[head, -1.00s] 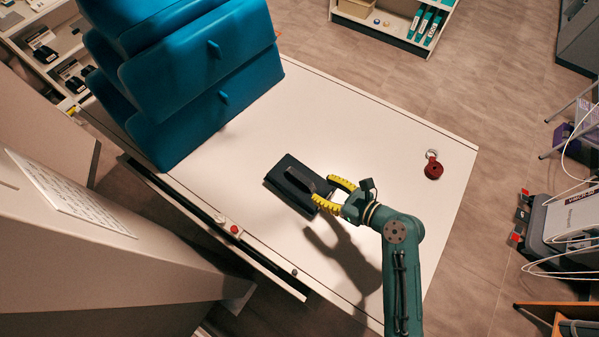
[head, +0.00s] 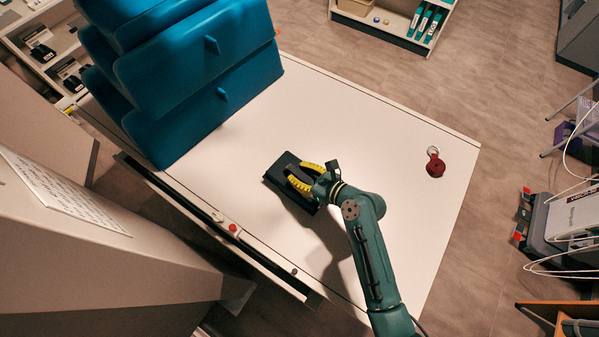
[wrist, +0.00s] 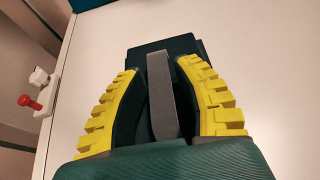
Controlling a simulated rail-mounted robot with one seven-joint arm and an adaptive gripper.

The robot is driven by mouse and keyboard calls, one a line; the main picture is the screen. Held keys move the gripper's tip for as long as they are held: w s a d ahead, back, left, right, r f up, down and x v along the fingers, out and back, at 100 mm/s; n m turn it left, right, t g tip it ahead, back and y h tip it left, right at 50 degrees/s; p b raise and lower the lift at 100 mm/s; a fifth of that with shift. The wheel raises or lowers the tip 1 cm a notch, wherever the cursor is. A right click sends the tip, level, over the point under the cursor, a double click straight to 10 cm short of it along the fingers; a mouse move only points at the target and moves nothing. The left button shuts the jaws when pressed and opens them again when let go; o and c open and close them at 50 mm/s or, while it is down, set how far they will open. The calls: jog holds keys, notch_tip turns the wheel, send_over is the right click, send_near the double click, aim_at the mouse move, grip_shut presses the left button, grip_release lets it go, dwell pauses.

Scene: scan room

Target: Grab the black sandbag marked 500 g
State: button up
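The black sandbag (head: 274,174) lies flat on the white table top (head: 380,130), with a dark strap handle standing up from it. No 500 g marking can be read. In the wrist view the sandbag (wrist: 190,45) is below my gripper (wrist: 158,72), and its grey-looking handle (wrist: 163,95) runs between the two yellow ribbed fingers. The fingers are apart, one on each side of the handle, with gaps showing. In the head view my gripper (head: 300,176) is over the sandbag and covers part of it.
A red round object with a ring (head: 437,166) lies at the table's right. Stacked blue cushions (head: 195,75) fill its left end. A red knob (head: 233,228) sits on the front rail. The table between cushions and red object is otherwise clear.

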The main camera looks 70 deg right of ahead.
grip_shut()
